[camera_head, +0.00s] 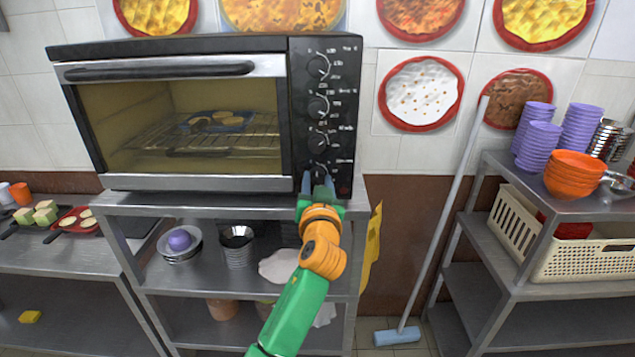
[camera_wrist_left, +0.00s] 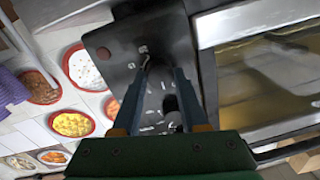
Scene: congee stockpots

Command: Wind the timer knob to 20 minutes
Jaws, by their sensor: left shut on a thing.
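A black toaster oven (camera_head: 180,184) stands on a metal shelf unit, with a column of round black knobs on its right-hand control panel (camera_head: 346,120). My left gripper (camera_head: 319,180) is at the lowest knob, its fingers shut on that knob, which they mostly hide. In the left wrist view the fingertips (camera_wrist_left: 163,70) close in at the panel (camera_wrist_left: 125,70). The held knob's pointer and the printed scale are too small to read, so its setting cannot be told. The other knobs, such as the top knob (camera_head: 318,67), are free. My right gripper is not in view.
A rack (camera_head: 520,290) there holds stacked bowls and a cream basket (camera_head: 580,262).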

